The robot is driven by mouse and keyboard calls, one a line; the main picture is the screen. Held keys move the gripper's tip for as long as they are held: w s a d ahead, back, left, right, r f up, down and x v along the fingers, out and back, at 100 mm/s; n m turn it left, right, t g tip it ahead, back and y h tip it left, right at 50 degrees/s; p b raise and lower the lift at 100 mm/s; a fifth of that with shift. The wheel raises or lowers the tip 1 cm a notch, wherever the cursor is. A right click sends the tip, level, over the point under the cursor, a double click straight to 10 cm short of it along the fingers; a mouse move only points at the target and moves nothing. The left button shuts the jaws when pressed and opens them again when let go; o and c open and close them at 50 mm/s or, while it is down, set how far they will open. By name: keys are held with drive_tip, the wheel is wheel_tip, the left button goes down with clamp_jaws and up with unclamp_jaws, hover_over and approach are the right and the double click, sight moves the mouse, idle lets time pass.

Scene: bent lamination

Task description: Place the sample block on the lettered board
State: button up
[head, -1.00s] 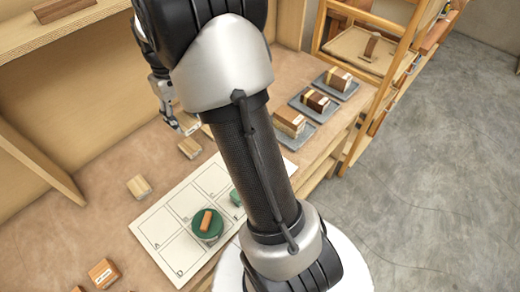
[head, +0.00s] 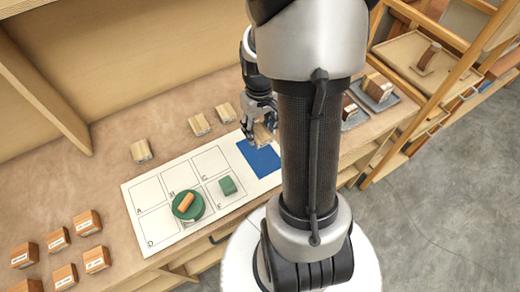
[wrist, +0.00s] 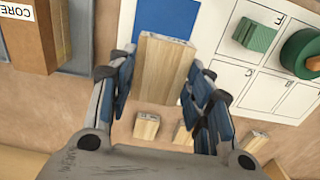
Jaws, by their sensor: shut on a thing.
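My gripper (head: 258,112) is shut on a pale wooden sample block (head: 264,134). In the wrist view the block (wrist: 163,80) is between the blue finger pads of my gripper (wrist: 162,90), its long grain running away from me. It is over or near the blue square (head: 262,162) at the right end of the white lettered board (head: 148,192); the blue square also shows beyond the block in the wrist view (wrist: 165,14). I cannot tell whether the block touches the board. My arm hides part of the board's right side.
A green disc (head: 188,206) carrying an orange-brown piece and a small green block (head: 228,186) sit on the board. Several pale loose blocks (head: 199,124) lie behind it. Several labelled orange-brown blocks (head: 88,222) stand at left. Grey trays (head: 378,97) with blocks are at right.

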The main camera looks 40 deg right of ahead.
sight(260, 154)
wheel_tip(260, 154, down, 10)
drive_tip(key=shift+r+b, duration=0.1)
drive_tip(key=shift+b, duration=1.15)
drive_tip(key=shift+f, duration=0.25)
drive_tip(key=o, duration=1.1)
drive_tip(key=shift+r, duration=0.1)
drive_tip(key=shift+c, duration=0.2)
drive_tip(key=shift+r, duration=0.1)
wheel_tip(260, 154, up, 12)
drive_tip(key=p, duration=0.4)
drive_tip(key=s+a+r+n+t, duration=0.1)
drive_tip(key=s+a+r, duration=0.3)
drive_tip(key=a+r, duration=0.5)
drive_tip(key=s+a+r+n+t, duration=0.1)
drive_tip(key=s+a+r+t, duration=0.2)
drive_tip(key=a+r, duration=0.6)
drive_tip(key=shift+s+a+r+n+t, duration=0.3)
drive_tip(key=shift+s+a+r, duration=0.1)
drive_tip(key=shift+s+a, duration=0.75)
